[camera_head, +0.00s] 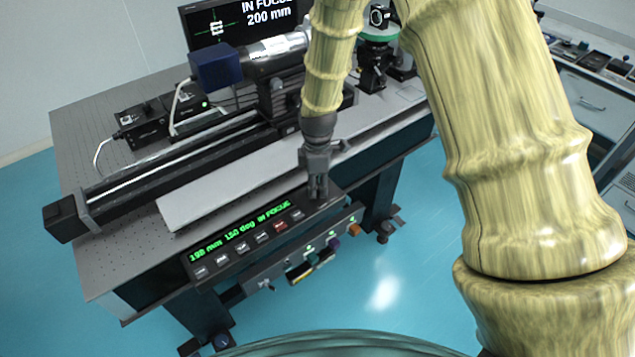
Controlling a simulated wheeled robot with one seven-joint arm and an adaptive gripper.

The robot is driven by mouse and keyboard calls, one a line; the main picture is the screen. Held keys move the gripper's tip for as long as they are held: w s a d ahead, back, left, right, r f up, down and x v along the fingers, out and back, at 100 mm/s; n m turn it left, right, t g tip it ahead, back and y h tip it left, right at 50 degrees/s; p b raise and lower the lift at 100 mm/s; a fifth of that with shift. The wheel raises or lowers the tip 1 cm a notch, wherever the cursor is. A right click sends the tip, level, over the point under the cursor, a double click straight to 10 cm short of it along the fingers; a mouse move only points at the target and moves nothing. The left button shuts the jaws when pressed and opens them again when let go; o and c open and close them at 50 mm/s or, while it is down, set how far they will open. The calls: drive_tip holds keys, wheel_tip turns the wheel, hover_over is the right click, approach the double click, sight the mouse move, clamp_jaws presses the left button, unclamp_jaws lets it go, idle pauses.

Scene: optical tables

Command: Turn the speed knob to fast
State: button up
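A black control panel (228,262) runs along the table's front edge, with a green readout "198 mm 150 deg IN FOCUS" (240,231) and a row of buttons below it. My gripper (318,194) points down over the panel's right end, with its fingertips at or just above the surface. The fingers look close together, but I cannot tell whether they are shut or hold anything. I cannot make out the speed knob; the gripper covers part of the panel's right end. Labels on the buttons are too small to read.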

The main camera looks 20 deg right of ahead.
drive_tip(key=shift+f, duration=0.15)
drive_tip(key=shift+c, duration=0.2)
drive_tip(key=c, duration=0.7)
